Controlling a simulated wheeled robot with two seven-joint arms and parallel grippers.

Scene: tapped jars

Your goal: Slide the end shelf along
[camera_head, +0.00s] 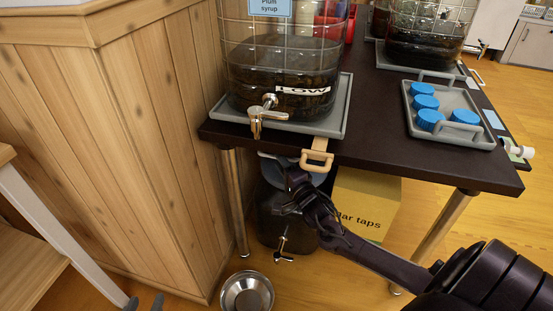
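No part is labelled as the end shelf. The dark brown shelf top (375,150) stands on metal legs and carries the jars. A lower-left unit (20,225) has wooden boards and a pale leg. My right gripper (290,193) is beneath the shelf's front edge, in front of a dark lower jar (270,215) and just below a tan handle (317,157). Whether its fingers are shut, or touch anything, is unclear.
A large tapped jar (280,60) marked LOW stands on a grey tray (335,125). A grey tray with blue lids (424,102) is at right. Below are a yellow box (365,200) and a metal bowl (246,292). A wooden counter (120,130) stands left.

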